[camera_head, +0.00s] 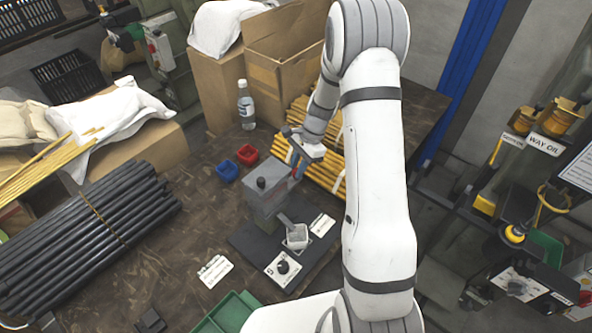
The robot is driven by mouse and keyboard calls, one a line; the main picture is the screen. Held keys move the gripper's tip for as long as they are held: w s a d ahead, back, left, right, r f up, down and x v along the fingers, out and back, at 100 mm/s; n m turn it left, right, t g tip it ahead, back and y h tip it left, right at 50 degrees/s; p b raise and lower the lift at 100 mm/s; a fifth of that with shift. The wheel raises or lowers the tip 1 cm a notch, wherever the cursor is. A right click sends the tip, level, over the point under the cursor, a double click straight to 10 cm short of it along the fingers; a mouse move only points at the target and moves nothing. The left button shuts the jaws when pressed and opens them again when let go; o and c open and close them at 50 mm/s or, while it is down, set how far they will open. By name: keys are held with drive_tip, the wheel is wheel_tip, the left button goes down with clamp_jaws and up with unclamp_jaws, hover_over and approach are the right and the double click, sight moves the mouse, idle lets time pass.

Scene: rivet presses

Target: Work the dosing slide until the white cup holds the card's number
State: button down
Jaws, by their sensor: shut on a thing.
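The grey dosing unit (278,197) stands on a dark base plate (252,240) on the bench, with a dark knob on top. A chute slopes from it to the white cup (297,238), which is upright on the plate. The cup's contents are too small to make out. My gripper (297,158) is at the unit's far right side, shut on the dosing slide, of which a small blue and red part (296,166) shows. The fingers hide most of the grip. A white card (322,225) lies right of the cup; its print is unreadable.
A white plate with a black knob (283,268) is in front of the cup. Blue (227,172) and red (247,154) bins, a bottle (246,106) and yellow rods (325,172) are behind. Black bars (85,235) lie left.

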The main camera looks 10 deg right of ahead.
drive_tip(key=shift+w+d+r, duration=0.1)
drive_tip(key=shift+w+d, duration=0.1)
drive_tip(key=shift+d, duration=0.05)
drive_tip(key=c, duration=1.5)
unclamp_jaws()
drive_tip(key=shift+d, duration=0.1)
drive_tip(key=shift+o, duration=1.2)
drive_tip(key=shift+s+a, duration=0.1)
drive_tip(key=shift+a, duration=0.1)
drive_tip(key=v, duration=0.7)
drive_tip(key=shift+d+r+b, duration=0.15)
drive_tip(key=shift+r+b, duration=0.15)
drive_tip(key=shift+b, duration=0.15)
